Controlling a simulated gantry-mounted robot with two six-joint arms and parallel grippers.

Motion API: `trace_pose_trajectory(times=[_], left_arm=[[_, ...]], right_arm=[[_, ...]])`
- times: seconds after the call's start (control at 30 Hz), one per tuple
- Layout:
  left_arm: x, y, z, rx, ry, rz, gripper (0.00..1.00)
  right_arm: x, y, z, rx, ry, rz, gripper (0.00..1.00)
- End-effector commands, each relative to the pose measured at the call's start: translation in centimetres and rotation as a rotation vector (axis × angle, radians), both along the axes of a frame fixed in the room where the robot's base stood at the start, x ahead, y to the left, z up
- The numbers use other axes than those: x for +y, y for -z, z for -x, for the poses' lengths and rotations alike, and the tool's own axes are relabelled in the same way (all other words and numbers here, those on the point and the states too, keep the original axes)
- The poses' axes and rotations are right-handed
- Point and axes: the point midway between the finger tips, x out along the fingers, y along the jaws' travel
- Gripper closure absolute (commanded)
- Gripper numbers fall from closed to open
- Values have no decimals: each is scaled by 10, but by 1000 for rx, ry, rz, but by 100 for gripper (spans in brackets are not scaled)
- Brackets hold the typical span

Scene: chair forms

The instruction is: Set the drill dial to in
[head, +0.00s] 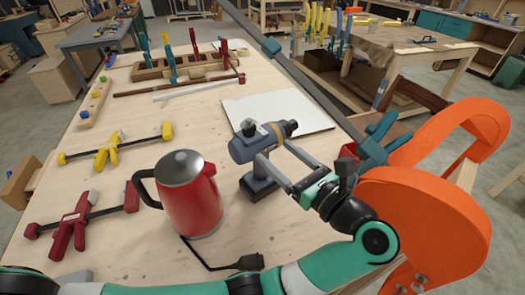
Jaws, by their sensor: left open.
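The grey-blue drill (257,149) stands upright on its battery base (258,188) near the middle of the workbench. Its dark chuck points to the right and away. A small raised part sits on top of its rear; I cannot make out a dial or its setting. My left gripper (273,151) comes from the right of the drill. Its two long grey fingers are apart and reach to the drill's body and upper handle, overlapping them in view. I cannot tell whether they touch. My right gripper is not in view.
A red kettle (192,196) stands close left of the drill, with a black plug (248,262) in front. A white board (275,112) lies behind. Yellow (109,150) and red clamps (72,225) lie left. Orange chair forms (425,215) stand right.

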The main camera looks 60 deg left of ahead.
Motion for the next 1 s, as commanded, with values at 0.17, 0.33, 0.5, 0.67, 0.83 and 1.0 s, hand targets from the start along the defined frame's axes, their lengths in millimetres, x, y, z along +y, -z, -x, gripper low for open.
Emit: trace_pose_trajectory(times=[0.17,0.33,0.5,0.67,0.83,1.0], left_arm=[[1,-1,0,-1,1,-1,22],[18,0,3,-1,-3,0,22],[54,0,10,-2,-4,0,22],[88,0,15,-2,-4,-2,22],[110,0,18,-2,-1,-1,22],[115,-1,18,-2,1,-1,22]], right_arm=[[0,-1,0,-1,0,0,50],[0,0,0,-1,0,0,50],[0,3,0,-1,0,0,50],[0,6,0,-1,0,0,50],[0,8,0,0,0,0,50],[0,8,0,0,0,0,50]])
